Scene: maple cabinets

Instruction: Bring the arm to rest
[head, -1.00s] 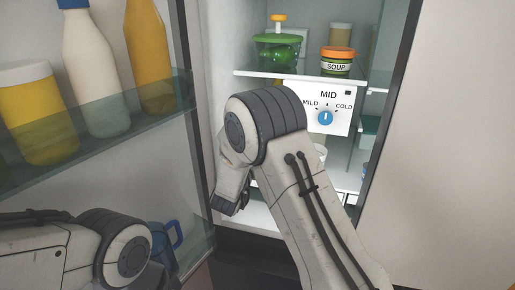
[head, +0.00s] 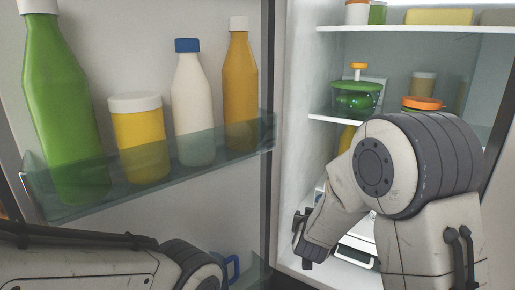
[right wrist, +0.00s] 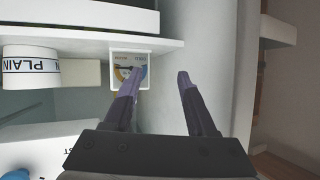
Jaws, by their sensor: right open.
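My right arm comes in from the right in the head view, its elbow bent in front of the open fridge. My right gripper (head: 304,248) hangs at the left front edge of the fridge interior, partly hidden by its own wrist. In the right wrist view the two fingers of my right gripper (right wrist: 160,76) are apart with nothing between them. A small dial panel (right wrist: 130,70) shows behind the left finger, under a shelf edge. My left arm lies across the lower left of the head view. Its gripper is outside the picture.
The open door's glass shelf (head: 150,175) holds a green bottle (head: 62,110), a yellow jar (head: 139,145), a white bottle (head: 194,105) and an orange bottle (head: 240,85). A green pot (head: 356,100) stands on a fridge shelf. A PLAIN tub (right wrist: 30,66) is near the gripper.

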